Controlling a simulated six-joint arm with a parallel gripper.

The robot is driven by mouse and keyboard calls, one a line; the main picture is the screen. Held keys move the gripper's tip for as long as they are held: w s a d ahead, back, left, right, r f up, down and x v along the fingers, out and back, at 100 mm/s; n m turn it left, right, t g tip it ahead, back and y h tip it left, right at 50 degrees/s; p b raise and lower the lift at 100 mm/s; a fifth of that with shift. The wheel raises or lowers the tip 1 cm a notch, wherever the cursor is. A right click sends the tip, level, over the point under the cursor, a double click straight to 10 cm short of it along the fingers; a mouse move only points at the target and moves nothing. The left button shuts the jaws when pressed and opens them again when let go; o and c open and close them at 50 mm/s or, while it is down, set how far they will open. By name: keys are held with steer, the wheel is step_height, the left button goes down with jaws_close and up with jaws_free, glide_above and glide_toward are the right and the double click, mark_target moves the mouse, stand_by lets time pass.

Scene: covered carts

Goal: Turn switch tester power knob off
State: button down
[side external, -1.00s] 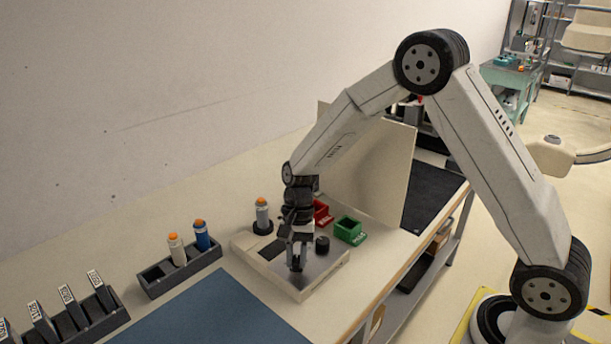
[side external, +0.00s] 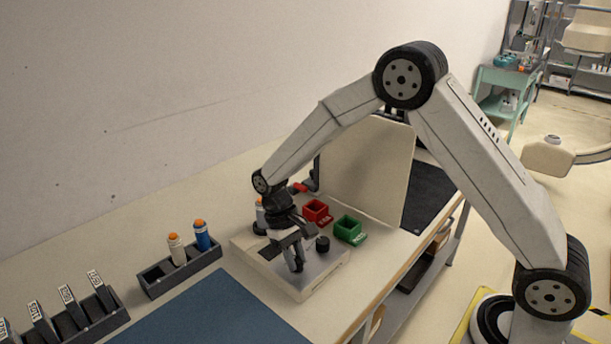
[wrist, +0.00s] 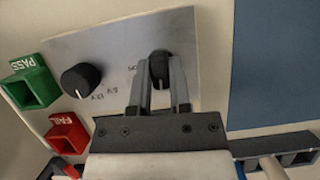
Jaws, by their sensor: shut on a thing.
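The switch tester (side external: 322,279) is a low white box with a grey metal top on the bench; its panel also shows in the wrist view (wrist: 115,45). My gripper (side external: 297,266) is shut on a black knob (wrist: 159,65) on this panel, one finger on each side. In the side view the fingers mostly hide that knob, and the hand leans. A second black knob (wrist: 81,79), with voltage marks beside it, stands free on the panel. The lettering by the held knob is only partly legible.
A red bin (side external: 317,212) and a green bin (side external: 349,230) stand behind the tester. A dark rack (side external: 157,290) with white and blue bottles is at left. A blue mat (side external: 215,315) lies in front. A pale upright panel (side external: 365,165) stands behind.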

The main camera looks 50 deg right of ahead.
steer(key=shift+n, duration=0.5)
steer(key=c, duration=0.6)
jaws_free()
steer(key=shift+o, duration=0.2)
steer(key=v, duration=0.8)
steer(key=shift+s+a+f, duration=0.1)
steer(key=shift+a, duration=0.05)
steer(key=s+d+t, duration=0.3)
steer(key=s, duration=0.5)
steer(key=s+d+f+t, duration=0.1)
steer(key=s+d+t, duration=0.2)
steer(key=s, duration=0.4)
steer(key=shift+s+t, duration=0.35)
steer(key=shift+t, duration=0.25)
